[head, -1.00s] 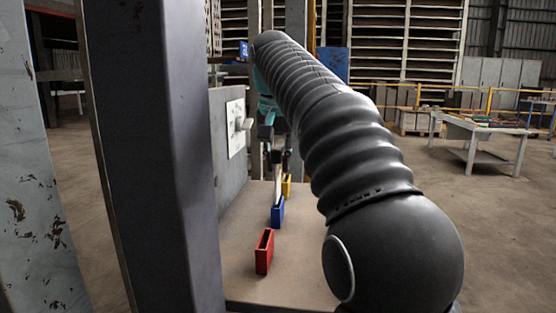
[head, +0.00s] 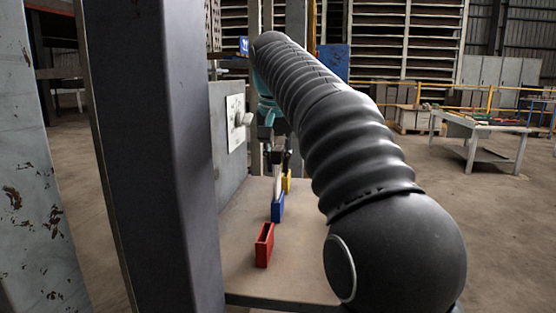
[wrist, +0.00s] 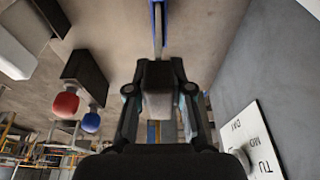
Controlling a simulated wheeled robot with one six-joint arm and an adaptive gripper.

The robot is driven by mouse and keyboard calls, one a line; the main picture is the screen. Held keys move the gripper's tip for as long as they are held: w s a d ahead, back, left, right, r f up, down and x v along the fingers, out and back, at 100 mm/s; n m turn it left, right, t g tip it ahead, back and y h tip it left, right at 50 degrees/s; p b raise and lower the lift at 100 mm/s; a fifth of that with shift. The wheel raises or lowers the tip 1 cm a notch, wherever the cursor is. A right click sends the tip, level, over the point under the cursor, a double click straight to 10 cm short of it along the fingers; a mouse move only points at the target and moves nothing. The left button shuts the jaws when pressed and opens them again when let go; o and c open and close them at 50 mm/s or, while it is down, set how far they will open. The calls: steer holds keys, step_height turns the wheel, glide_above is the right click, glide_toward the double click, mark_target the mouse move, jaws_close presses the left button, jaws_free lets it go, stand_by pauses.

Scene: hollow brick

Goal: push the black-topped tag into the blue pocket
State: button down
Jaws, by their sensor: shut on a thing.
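The blue pocket (head: 277,212) stands on the tabletop between the red and yellow pockets. The pale tag (head: 278,185) is upright over it, its lower end meeting the pocket's mouth in the head view. I cannot tell how deep it sits. My gripper (head: 277,160) is shut on the upper part of the tag; its black top is hard to tell from the dark fingers. In the wrist view my gripper (wrist: 158,75) is closed, and a narrow blue and pale shape (wrist: 158,22), apparently the tag and pocket edge-on, shows beyond the fingertips.
The red pocket (head: 264,245) stands nearer on the tabletop (head: 240,275), the yellow pocket (head: 287,181) just behind the blue one. A grey wall with a white dial panel (head: 235,122) rises at left. A dark box with red and blue knobs (wrist: 80,85) shows in the wrist view.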

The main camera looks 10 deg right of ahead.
mark_target(277, 149)
steer(key=shift+f+b, duration=1.4)
steer(key=shift+f, duration=0.6)
stand_by(0.6)
steer(key=c, duration=1)
jaws_free()
steer(key=shift+o, duration=0.2)
steer(key=shift+r, duration=0.15)
steer(key=shift+v, duration=3.65)
